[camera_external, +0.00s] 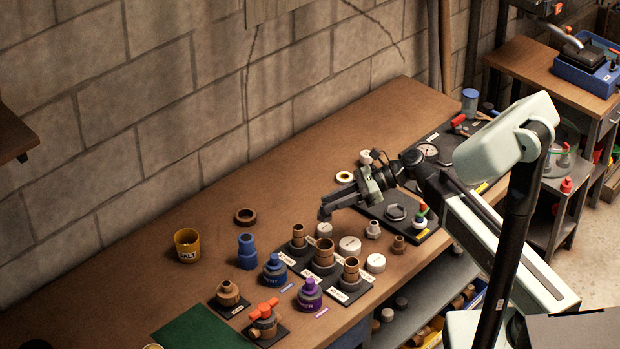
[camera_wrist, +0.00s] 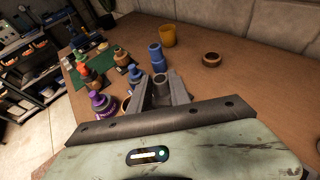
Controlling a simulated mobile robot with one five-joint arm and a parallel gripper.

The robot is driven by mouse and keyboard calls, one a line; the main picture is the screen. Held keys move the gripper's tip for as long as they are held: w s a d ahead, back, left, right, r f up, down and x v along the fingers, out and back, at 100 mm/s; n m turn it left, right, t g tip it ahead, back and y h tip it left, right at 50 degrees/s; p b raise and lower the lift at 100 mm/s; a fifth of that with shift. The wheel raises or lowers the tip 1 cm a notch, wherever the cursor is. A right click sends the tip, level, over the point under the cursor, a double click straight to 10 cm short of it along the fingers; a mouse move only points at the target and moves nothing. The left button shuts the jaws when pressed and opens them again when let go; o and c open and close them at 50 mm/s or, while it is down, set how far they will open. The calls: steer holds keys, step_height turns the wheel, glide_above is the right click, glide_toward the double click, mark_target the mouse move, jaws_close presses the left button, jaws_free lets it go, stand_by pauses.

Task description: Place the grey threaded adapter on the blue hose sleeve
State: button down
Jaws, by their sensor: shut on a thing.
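The blue hose sleeve (camera_external: 247,252) stands upright on the bench, left of the black fitting plates. It also shows in the wrist view (camera_wrist: 157,56), beyond my fingertips. My gripper (camera_external: 325,213) is above the bench, to the right of and higher than the sleeve, over the area of the fitting plates. In the wrist view my gripper (camera_wrist: 161,88) is shut on a grey piece, which looks like the grey threaded adapter (camera_wrist: 160,95). The fingers hide much of it, and it is hard to make out in the external view. It is apart from the sleeve.
Brown fittings (camera_external: 323,255) stand on black plates near the sleeve. A blue bottle (camera_external: 274,270) and a purple bottle (camera_external: 310,294) stand in front. A yellow cup (camera_external: 187,245) and a brown ring (camera_external: 245,216) are behind and left. Bare bench lies along the wall.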

steer(key=s+a+r+n+g+p, duration=0.25)
steer(key=s+a, duration=0.55)
steer(key=s, duration=0.6)
steer(key=w+a+f+b, duration=0.2)
steer(key=w+a, duration=0.2)
steer(key=a, duration=0.2)
steer(key=w+a+f+b, duration=0.3)
steer(key=w+a, duration=0.2)
steer(key=a, duration=0.2)
steer(key=shift+w+a+h+b, duration=0.15)
steer(key=shift+h+b, duration=0.15)
steer(key=shift+b, duration=0.05)
steer(key=c, duration=1.2)
jaws_free()
steer(key=shift+r+g, duration=0.1)
steer(key=shift+g, duration=0.15)
